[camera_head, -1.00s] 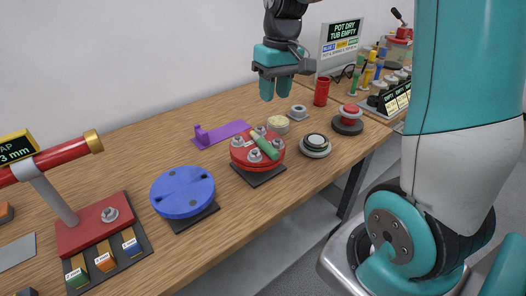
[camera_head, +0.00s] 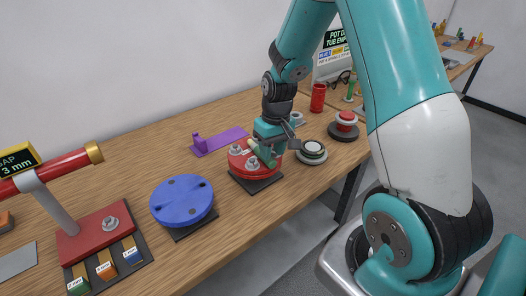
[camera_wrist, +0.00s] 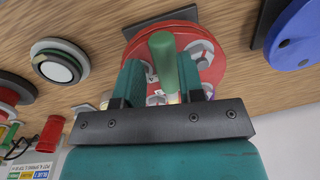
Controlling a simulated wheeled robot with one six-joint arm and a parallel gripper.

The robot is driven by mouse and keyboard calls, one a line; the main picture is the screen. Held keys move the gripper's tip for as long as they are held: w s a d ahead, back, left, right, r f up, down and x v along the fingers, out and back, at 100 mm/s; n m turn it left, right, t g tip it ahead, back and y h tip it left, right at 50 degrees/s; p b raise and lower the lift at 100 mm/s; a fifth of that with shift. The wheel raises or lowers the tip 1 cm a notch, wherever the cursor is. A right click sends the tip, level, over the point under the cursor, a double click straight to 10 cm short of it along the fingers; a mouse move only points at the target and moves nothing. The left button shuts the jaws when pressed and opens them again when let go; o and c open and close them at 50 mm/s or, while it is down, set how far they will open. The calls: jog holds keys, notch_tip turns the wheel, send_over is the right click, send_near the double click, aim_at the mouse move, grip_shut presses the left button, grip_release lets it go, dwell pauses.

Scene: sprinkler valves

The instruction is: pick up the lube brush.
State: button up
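A green rod (camera_head: 262,153), which looks like the handle of the lube brush, lies tilted over the red flanged disc (camera_head: 240,166) in the head view. The rod (camera_wrist: 163,60) also shows in the wrist view, its near end pointing towards the camera, with the red disc (camera_wrist: 205,55) behind it. No bristles can be made out. My gripper (camera_head: 268,145) is low over the disc's far side. In the wrist view my gripper (camera_wrist: 161,80) is open, one finger on each side of the rod. Whether either finger touches it cannot be told.
Bolts with nuts stand on the red disc close around the rod. A blue disc (camera_head: 182,200) lies left, a round black-and-white part (camera_head: 312,152) right, a purple bracket (camera_head: 220,141) behind. A red cup (camera_head: 318,97) and red-topped part (camera_head: 344,125) stand farther right.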

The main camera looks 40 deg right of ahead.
jog(key=shift+a+f, duration=0.15)
jog(key=shift+f, duration=1.35)
jog(key=c, duration=0.6)
jog(key=shift+r, duration=0.1)
jog(key=shift+c, duration=0.3)
notch_tip(320, 180, up, 20)
jog(key=b, duration=0.1)
jog(key=shift+b, duration=0.35)
